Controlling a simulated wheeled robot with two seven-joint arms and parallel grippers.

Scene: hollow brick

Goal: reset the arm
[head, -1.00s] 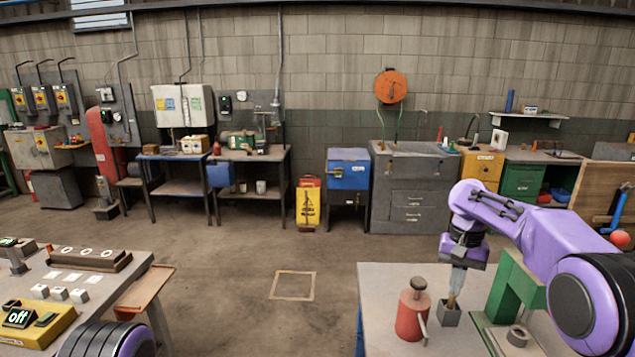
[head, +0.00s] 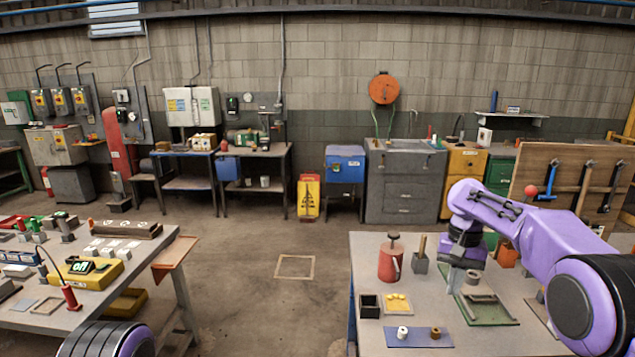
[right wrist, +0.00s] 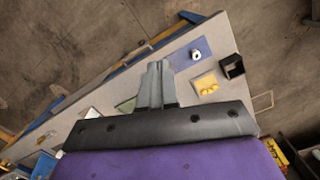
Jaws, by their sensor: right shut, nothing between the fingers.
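My right gripper (head: 455,277) hangs from the purple arm, pointing down over the right table (head: 375,250). It is a little to the right of a small grey holder (head: 420,264) with a wooden handle standing in it. In the right wrist view its two grey fingers (right wrist: 157,68) are together with nothing between them. My left gripper is not in view; only a black and purple part of my left arm shows at the bottom left of the head view.
The right table carries a red canister (head: 390,262), a dark open box (head: 370,306), yellow pieces (head: 397,304), a blue mat (head: 418,337) with a white spool (head: 402,332), and a green tray (head: 487,309). The left table (head: 150,262) holds several devices. Open floor lies between the tables.

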